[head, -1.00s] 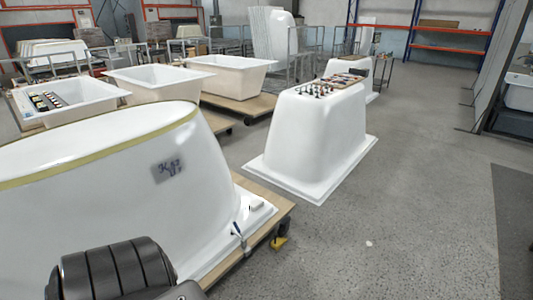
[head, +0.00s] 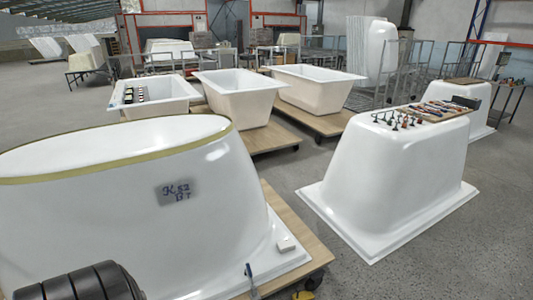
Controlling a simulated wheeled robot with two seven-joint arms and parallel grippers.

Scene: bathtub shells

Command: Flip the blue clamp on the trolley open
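A small clamp with a blue-grey handle (head: 249,271) stands at the trolley's near edge, by the shell's flange, close to the bottom of the picture. Its handle is roughly upright; its lower part is hard to make out, and I cannot tell whether it is open or shut. A dark ribbed part of my own arm shows at the bottom left. Neither of my grippers is in view.
A small white block (head: 286,244) lies on the flange near the clamp. A black caster (head: 313,281) and a yellow part (head: 303,295) are at the trolley corner. Another upturned shell (head: 395,175) with tools on top stands at right. Bare floor (head: 470,255) lies at lower right.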

